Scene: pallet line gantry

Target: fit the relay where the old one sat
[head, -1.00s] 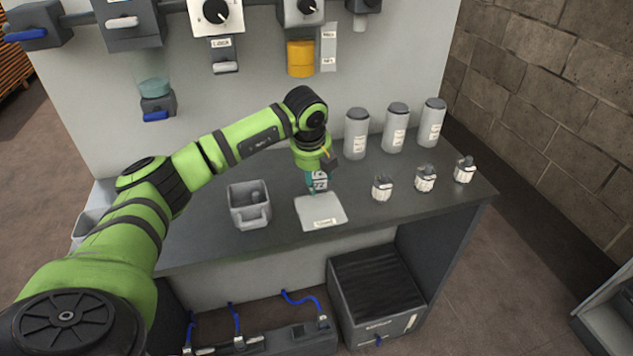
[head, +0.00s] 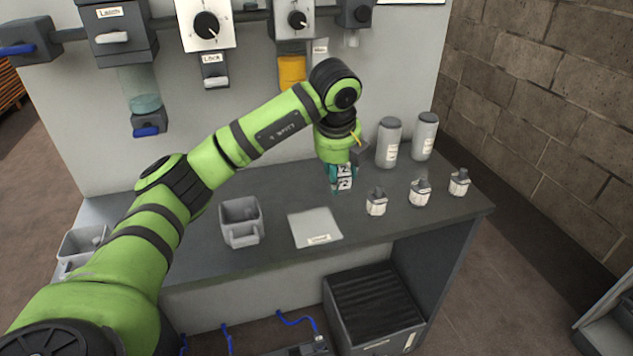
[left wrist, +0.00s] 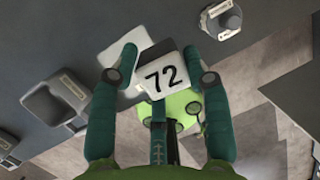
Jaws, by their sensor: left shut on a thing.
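My left gripper (head: 342,178) is shut on a block with a white face marked 72, and this may be the relay. The block (left wrist: 165,76) sits between the two green fingers in the left wrist view, with a dark part behind the white face. In the head view the gripper points down over the grey bench, right of a pale square plate (head: 315,228). I cannot tell how far the block is above the bench. No seat for a relay can be made out with certainty. My right gripper is not in view.
Three small white-labelled items with grey tops (head: 376,202) stand in a row right of the gripper. Grey canisters (head: 388,143) stand behind them. A grey open bin (head: 240,222) is left of the plate. Dials and dispensers (head: 207,25) hang on the back panel.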

